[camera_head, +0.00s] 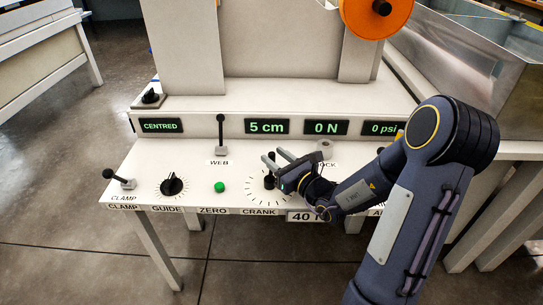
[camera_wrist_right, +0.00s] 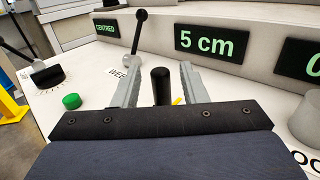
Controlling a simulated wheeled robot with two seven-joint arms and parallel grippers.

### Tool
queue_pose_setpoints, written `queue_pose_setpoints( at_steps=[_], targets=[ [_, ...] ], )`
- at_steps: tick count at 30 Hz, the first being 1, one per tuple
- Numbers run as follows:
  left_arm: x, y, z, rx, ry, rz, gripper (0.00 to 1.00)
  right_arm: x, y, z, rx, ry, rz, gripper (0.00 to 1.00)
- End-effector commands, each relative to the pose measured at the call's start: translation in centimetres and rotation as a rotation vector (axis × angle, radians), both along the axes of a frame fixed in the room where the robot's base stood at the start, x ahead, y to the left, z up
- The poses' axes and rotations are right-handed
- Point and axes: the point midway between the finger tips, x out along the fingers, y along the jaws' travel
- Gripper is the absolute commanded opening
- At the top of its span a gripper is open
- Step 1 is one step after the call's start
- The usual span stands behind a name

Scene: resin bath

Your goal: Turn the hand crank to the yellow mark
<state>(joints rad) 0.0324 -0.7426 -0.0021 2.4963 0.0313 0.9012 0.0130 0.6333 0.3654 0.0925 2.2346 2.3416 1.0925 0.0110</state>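The hand crank (camera_head: 270,182) is black and stands on a dial ring of tick marks above the CRANK label on the white panel. In the right wrist view its upright black handle (camera_wrist_right: 162,86) shows between my fingers. A small bit of yellow, likely the yellow mark (camera_wrist_right: 177,101), shows just right of the handle, partly hidden by a finger. My right gripper (camera_head: 278,158) is open, with its grey fingers on either side of the handle; gaps show, and I cannot see contact. My left gripper is not in view.
A WEB lever (camera_head: 220,135), green button (camera_head: 219,187), GUIDE knob (camera_head: 172,186) and CLAMP lever (camera_head: 118,179) lie left of the crank. Displays read CENTRED, 5 cm (camera_head: 266,127), 0 N and 0 psi. A grey cylinder (camera_head: 325,148) stands right of the gripper.

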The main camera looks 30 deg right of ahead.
Motion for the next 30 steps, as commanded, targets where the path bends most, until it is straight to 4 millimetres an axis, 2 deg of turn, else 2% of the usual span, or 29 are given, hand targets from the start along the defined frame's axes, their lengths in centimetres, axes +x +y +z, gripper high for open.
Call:
queue_pose_setpoints(
  at_steps=[3,6,14,23,24,30],
  targets=[
    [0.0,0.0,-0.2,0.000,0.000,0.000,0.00,1.4,0.2,-0.1,-0.001,-0.001,0.002,0.39],
    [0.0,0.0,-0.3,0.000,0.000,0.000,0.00,2.0,0.3,0.0,-0.001,-0.001,0.001,0.39],
    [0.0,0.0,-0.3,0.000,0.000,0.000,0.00,2.2,0.3,0.0,-0.001,0.000,0.001,0.39],
    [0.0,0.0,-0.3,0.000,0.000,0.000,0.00,2.1,0.3,0.0,-0.001,0.000,0.001,0.02],
    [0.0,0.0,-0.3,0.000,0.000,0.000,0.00,2.1,0.3,0.0,-0.001,0.000,0.001,0.00],
    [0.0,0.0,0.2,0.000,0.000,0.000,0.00,2.3,0.5,0.1,-0.002,0.000,0.049,0.00]
  ],
)
